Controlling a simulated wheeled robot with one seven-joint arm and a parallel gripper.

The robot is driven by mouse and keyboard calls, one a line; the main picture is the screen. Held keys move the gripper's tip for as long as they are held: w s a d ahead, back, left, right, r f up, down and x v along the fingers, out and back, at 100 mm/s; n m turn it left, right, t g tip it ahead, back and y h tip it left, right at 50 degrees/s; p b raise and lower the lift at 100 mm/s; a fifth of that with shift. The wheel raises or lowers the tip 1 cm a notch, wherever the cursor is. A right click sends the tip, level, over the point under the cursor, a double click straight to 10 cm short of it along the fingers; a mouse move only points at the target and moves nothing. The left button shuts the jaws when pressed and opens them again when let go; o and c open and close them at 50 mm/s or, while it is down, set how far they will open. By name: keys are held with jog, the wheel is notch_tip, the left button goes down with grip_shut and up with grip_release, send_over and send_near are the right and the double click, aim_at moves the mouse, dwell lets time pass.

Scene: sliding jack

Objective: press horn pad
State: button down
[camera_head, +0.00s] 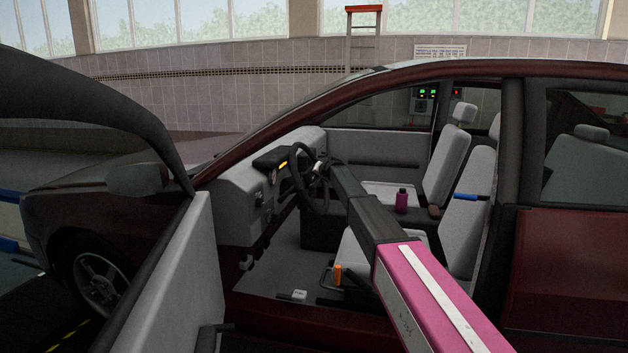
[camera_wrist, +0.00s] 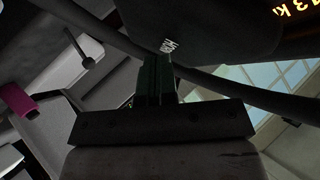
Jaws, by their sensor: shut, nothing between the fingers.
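The dark horn pad (camera_wrist: 215,25) fills the top middle of the wrist view, with pale lettering near its lower edge. The steering wheel (camera_wrist: 255,93) has a dark rim that crosses behind my fingers. In the head view the steering wheel (camera_head: 299,172) stands inside the car, at the dashboard. My gripper (camera_wrist: 160,58) is shut and empty, with its fingertips at the lettered edge of the horn pad. I cannot tell whether they touch it. In the head view my arm reaches through the open door to the wheel and hides part of it; the pad is not clear there.
The open driver's door (camera_head: 175,270) is at the left, and the dark door pillar (camera_head: 507,200) is at the right. An orange-handled lever (camera_head: 338,274) is beside the near seat. A lit display (camera_wrist: 293,12) is beyond the wheel.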

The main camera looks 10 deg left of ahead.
jog(key=shift+s+d+r, duration=0.1)
jog(key=shift+d+r, duration=0.2)
jog(key=shift+d, duration=0.4)
jog(key=d, duration=0.1)
jog(key=d+r, duration=0.1)
jog(key=d, duration=0.1)
jog(key=d+r, duration=0.1)
jog(key=shift+s+d+r, duration=0.1)
jog(key=shift+s+d, duration=0.05)
jog(key=shift+d, duration=0.15)
dwell(0.3)
dwell(0.4)
